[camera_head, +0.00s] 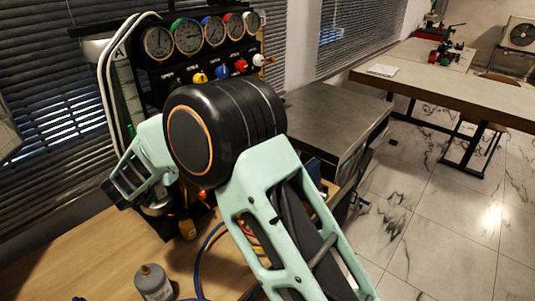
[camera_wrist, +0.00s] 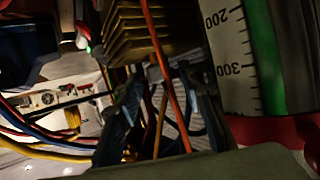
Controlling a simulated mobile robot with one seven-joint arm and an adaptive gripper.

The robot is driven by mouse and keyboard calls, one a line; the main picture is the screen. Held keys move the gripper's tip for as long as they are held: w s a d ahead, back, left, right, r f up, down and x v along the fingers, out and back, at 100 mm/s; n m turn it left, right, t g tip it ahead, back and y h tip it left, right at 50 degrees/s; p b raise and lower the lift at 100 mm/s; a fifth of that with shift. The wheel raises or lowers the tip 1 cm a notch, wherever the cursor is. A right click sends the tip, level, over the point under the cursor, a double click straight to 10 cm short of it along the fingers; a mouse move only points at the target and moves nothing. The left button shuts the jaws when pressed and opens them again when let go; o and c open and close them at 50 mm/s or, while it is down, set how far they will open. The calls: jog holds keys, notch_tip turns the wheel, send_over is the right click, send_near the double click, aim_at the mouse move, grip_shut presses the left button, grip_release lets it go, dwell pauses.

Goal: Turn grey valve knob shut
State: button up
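The gauge rig (camera_head: 145,78) stands at the back left in the head view, a black panel with several round gauges along its top. Below the gauges sit a yellow knob (camera_head: 199,76), a blue knob (camera_head: 221,72), a red knob (camera_head: 240,66) and a white knob (camera_head: 259,60). I cannot make out a grey knob; my arm covers the panel's lower part. My gripper is not clear in the head view. In the wrist view, dark bluish parts that look like my gripper (camera_wrist: 165,110) show in the middle, among cables. Their opening is too dark to judge.
In the wrist view, a ribbed brass block (camera_wrist: 130,35), an orange cable (camera_wrist: 165,70), a scale marked 200 and 300 (camera_wrist: 228,60) and coloured hoses (camera_wrist: 45,145) are close.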

jog(key=shift+d+f+n+y+b, duration=0.15)
jog(key=shift+n+y+b, duration=0.75)
jog(key=shift+b, duration=1.2)
jog(key=shift+d+f+n+y+b, duration=0.15)
jog(key=shift+n+y+b, duration=0.75)
jog(key=shift+b, duration=1.2)
jog(key=y+b, duration=0.1)
jog(key=b, duration=0.2)
jog(key=shift+w+d+n+y, duration=0.1)
jog(key=shift+n+y, duration=0.2)
jog(key=shift+n, duration=0.1)
jog(key=n+g+y+b, duration=0.1)
jog(key=b, duration=0.2)
